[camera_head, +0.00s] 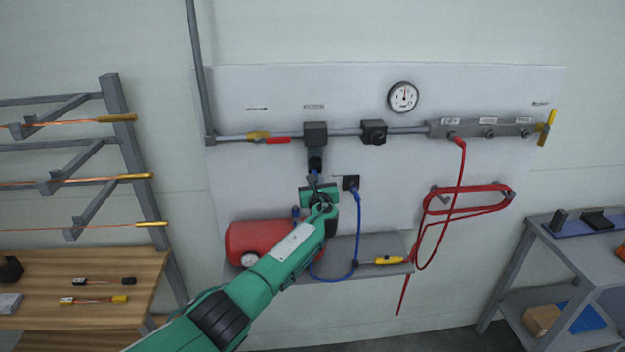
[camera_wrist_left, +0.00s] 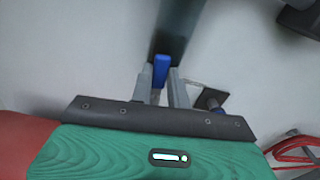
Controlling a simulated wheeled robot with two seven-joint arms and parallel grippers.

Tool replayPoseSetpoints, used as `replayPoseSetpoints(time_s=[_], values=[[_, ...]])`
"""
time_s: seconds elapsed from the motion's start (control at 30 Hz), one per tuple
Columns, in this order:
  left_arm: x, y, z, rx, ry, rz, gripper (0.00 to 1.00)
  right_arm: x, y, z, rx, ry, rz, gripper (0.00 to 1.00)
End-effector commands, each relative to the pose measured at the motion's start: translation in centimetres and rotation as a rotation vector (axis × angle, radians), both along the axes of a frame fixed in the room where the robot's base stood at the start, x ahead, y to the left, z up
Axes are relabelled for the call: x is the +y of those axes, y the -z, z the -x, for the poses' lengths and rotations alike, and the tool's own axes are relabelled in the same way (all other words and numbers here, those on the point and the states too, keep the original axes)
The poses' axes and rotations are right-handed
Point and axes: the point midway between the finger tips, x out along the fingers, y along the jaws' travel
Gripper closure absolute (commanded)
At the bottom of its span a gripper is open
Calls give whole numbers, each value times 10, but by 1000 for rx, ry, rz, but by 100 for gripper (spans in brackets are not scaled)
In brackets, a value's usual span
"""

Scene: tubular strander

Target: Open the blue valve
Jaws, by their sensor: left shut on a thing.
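The blue valve's handle (camera_wrist_left: 161,70) shows in the wrist view as a small upright blue bar at the lower end of a dark vertical pipe. My left gripper (camera_wrist_left: 161,88) is shut on this handle, one grey finger on each side of it. In the head view my left gripper (camera_head: 315,178) reaches up to the wall panel, just under the dark fitting (camera_head: 315,162) below the square block on the pipe. There the handle is mostly hidden by the gripper. My right gripper is in neither view.
A blue hose (camera_head: 358,215) hangs from a black socket right of the gripper. A coiled red hose (camera_head: 465,188) hangs farther right. A wooden bench (camera_head: 130,262) stands at left.

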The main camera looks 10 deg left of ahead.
Motion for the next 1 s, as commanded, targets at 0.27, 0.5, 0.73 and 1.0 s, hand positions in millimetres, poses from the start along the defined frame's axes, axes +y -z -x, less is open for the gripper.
replayPoseSetpoints(time_s=[0.27, 0.5, 0.73, 1.0], values=[[-4, 2, -1, 29, 0, -91, 100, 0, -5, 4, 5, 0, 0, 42], [-5, 3, -1, 37, 0, -113, 100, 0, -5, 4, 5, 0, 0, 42], [-5, 3, -1, 37, 0, -113, 100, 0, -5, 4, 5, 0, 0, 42], [-5, 2, -1, 35, 0, -112, 61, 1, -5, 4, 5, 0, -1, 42]])
